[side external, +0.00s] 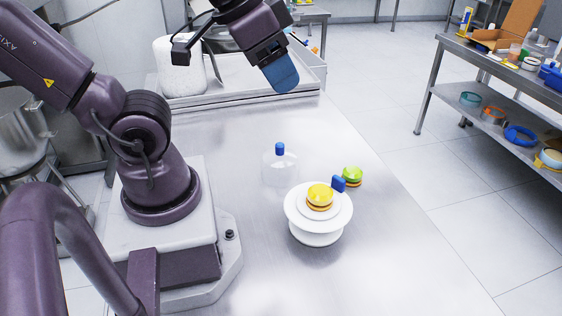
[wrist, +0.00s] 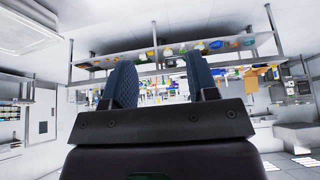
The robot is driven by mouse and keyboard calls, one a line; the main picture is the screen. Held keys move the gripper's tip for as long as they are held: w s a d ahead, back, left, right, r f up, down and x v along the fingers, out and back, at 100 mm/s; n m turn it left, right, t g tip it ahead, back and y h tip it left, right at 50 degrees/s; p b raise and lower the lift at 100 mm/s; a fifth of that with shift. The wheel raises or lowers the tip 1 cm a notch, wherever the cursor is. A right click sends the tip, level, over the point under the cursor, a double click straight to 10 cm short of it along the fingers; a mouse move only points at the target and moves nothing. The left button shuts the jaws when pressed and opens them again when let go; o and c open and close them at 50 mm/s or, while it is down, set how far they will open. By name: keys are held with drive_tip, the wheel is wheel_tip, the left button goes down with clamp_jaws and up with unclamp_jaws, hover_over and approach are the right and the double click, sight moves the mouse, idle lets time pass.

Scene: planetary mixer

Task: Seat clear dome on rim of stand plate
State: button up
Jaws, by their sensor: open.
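The clear dome (side external: 267,172) with a blue knob (side external: 280,148) stands on the metal table, just behind and left of the stand. The white stand plate (side external: 290,212) is on a pedestal and carries a small layered item with a yellow top (side external: 319,194). The dome is apart from the plate's rim, and its see-through wall is faint. My gripper (side external: 284,82) is high above the back of the table, away from dome and stand. In the wrist view its two blue fingers (wrist: 162,78) are apart with nothing between them.
A small blue block (side external: 338,184) shows at the plate's back right edge, beside a green-topped layered item (side external: 352,175). A white container (side external: 180,68) and a tray (side external: 235,85) are at the back. The table's right and front areas are clear.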

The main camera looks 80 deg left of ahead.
drive_tip(key=m+g, duration=0.4)
drive_tip(key=g, duration=0.2)
approach(280, 144)
wheel_tip(280, 144, down, 11)
drive_tip(key=shift+s+a+r, duration=0.1)
drive_tip(key=shift+s+r, duration=0.05)
drive_tip(key=shift+r, duration=0.05)
clamp_jaws()
drive_tip(key=shift+r, duration=0.1)
